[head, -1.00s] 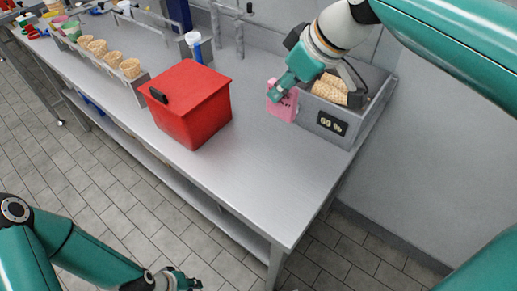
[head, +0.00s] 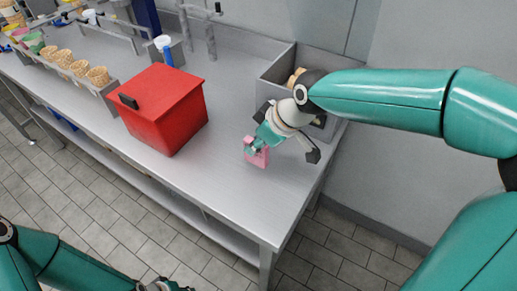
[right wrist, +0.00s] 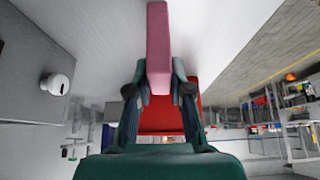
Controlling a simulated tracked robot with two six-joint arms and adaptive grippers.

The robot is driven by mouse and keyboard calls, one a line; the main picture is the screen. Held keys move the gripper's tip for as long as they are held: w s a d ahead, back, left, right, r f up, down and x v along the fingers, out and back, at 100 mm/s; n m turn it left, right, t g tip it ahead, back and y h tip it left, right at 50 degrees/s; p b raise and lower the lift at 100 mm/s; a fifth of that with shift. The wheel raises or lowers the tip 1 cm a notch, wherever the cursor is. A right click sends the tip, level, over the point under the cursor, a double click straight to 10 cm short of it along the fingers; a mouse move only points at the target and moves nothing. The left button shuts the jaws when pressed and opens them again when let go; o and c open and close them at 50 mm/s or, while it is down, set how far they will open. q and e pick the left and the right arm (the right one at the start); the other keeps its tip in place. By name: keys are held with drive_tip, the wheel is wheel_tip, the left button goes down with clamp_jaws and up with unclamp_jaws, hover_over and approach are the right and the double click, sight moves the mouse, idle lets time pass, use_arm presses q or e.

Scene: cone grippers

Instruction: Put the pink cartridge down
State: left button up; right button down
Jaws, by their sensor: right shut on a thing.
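The pink cartridge (head: 258,159) is gripped in my right gripper (head: 258,146), over the right part of the steel table (head: 215,190), in front of the grey bin. I cannot tell whether its lower end touches the tabletop. In the right wrist view the cartridge (right wrist: 158,45) stands between the two fingers of the right gripper (right wrist: 159,88), and its far end points to the top edge. My left gripper (head: 166,286) is cut off by the bottom edge of the head view, and its jaws are unclear.
A red box (head: 165,110) with a black handle stands left of the cartridge. A grey bin (head: 281,75) holding cones is behind my right arm. Cones in a rack (head: 105,92) line the table's far left. The tabletop in front of the cartridge is bare.

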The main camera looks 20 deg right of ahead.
wheel_tip(320, 180, down, 2)
drive_tip(key=shift+f, duration=0.25)
drive_tip(key=c, duration=1.1)
unclamp_jaws()
drive_tip(key=shift+o, duration=0.2)
drive_tip(key=shift+r, duration=0.1)
drive_tip(key=v, duration=1.2)
